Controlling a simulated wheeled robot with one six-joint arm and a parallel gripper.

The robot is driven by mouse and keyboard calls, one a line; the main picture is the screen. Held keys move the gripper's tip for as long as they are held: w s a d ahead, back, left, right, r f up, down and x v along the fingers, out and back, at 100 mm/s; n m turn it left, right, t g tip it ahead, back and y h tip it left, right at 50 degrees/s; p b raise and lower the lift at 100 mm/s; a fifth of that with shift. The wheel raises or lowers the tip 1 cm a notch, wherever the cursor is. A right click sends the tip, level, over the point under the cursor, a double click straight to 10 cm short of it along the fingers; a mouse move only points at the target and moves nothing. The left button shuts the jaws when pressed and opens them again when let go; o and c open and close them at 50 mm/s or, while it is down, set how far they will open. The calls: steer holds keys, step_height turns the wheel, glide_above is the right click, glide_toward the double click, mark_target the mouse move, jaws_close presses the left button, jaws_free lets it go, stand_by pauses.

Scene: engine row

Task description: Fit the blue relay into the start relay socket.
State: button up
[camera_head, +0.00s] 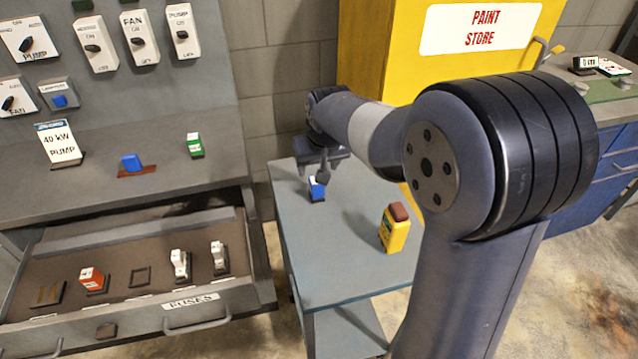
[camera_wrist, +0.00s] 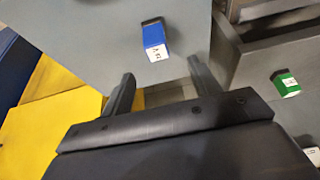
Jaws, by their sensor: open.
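The blue relay (camera_head: 318,189) with a white label stands on the grey cart. It also shows in the wrist view (camera_wrist: 154,38), just beyond the open fingers and roughly centred between them. My gripper (camera_head: 323,170) is open and empty, above and close to the relay; its two fingers show in the wrist view (camera_wrist: 161,70). A start relay socket is not labelled legibly in any view, so I cannot tell which one it is. An empty square frame (camera_head: 140,277) lies in the open drawer.
On the panel ledge sit a blue block on a reddish base (camera_head: 131,162) and a green block (camera_head: 194,146). The open FUSES drawer (camera_head: 237,298) juts out left of the cart. A yellow paint cabinet (camera_head: 375,50) stands behind.

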mark_target(317, 189)
steer(key=x, duration=0.6)
steer(key=p+x, duration=0.1)
steer(key=x, duration=0.3)
steer(key=shift+d+f, duration=0.1)
steer(key=shift+d, duration=0.2)
steer(key=shift+c, duration=0.2)
steer(key=c, duration=1)
